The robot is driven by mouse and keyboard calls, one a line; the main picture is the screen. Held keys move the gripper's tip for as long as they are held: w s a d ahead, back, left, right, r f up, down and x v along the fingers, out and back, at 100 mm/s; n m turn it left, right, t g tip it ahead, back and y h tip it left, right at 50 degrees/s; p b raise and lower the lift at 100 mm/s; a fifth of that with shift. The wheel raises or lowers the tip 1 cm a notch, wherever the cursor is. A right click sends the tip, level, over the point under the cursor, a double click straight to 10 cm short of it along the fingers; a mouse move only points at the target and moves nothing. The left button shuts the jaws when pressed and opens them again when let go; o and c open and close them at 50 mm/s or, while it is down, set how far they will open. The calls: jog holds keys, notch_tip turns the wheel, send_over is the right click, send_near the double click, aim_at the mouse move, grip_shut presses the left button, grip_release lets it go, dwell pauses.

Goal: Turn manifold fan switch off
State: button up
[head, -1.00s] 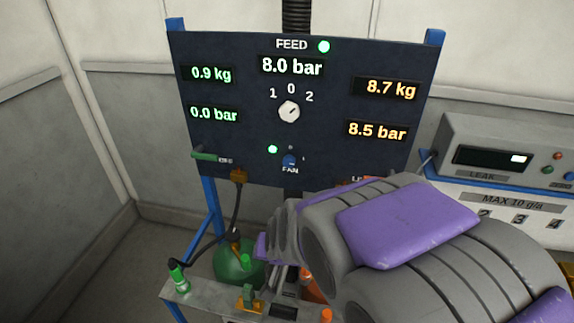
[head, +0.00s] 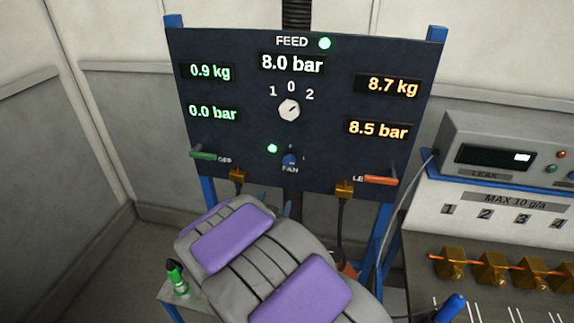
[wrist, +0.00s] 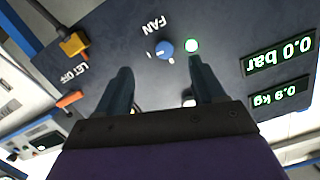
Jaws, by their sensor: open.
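The fan switch (head: 289,160) is a small blue knob above the FAN label, low in the middle of the dark panel (head: 240,135). A lit green lamp (head: 272,148) sits to its left in the head view. The wrist view shows the panel upside down, with the blue fan switch (wrist: 164,49) and the bright lamp (wrist: 191,46) beyond my fingers. My gripper (wrist: 155,85) is open and empty, its two dark fingers apart, with the switch ahead of and between them, not touched. In the head view my grey and purple arm hides most of the gripper below the panel.
A white selector knob (head: 289,109) sits above the fan switch. A green handle (head: 203,155) and an orange handle (head: 380,180) flank the panel's lower edge, with brass fittings (head: 344,190) below. A leak unit (head: 490,150) and brass valves (head: 492,268) stand at right.

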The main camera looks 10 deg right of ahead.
jog(key=t+h, duration=0.1)
jog(key=b, duration=0.2)
send_near(288, 163)
jog(key=x, duration=1)
jog(key=shift+f, duration=0.1)
jog(key=shift+c, duration=0.5)
jog(key=c, duration=0.9)
